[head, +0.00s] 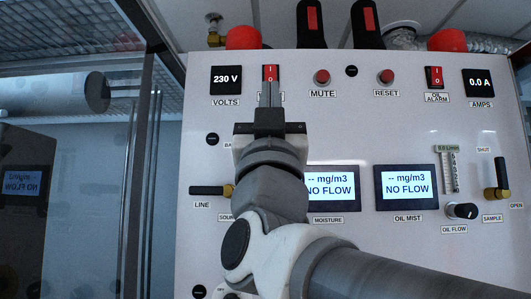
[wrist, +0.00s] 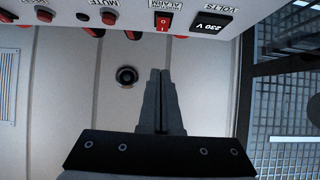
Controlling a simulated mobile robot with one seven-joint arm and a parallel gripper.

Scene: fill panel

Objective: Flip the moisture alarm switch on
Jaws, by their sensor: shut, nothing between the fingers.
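The moisture alarm switch (head: 270,73) is a red rocker marked I and O near the top left of the white panel, between the 230 V display and the MUTE button. My gripper in the head view (head: 270,92) is shut and empty, its fingers pointing up just below the switch and hiding most of its label. In the wrist view the panel appears upside down. There the switch (wrist: 163,21) lies beyond the shut fingertips (wrist: 160,72), with a visible gap in the picture. I cannot tell the switch's rocker position or the exact distance to it.
The red MUTE button (head: 322,76) and RESET button (head: 386,76) are to the right. A similar oil alarm switch (head: 434,77) is farther right. The 230 V display (head: 226,80) is close on the left. The LINE valve handle (head: 207,190) protrudes lower left.

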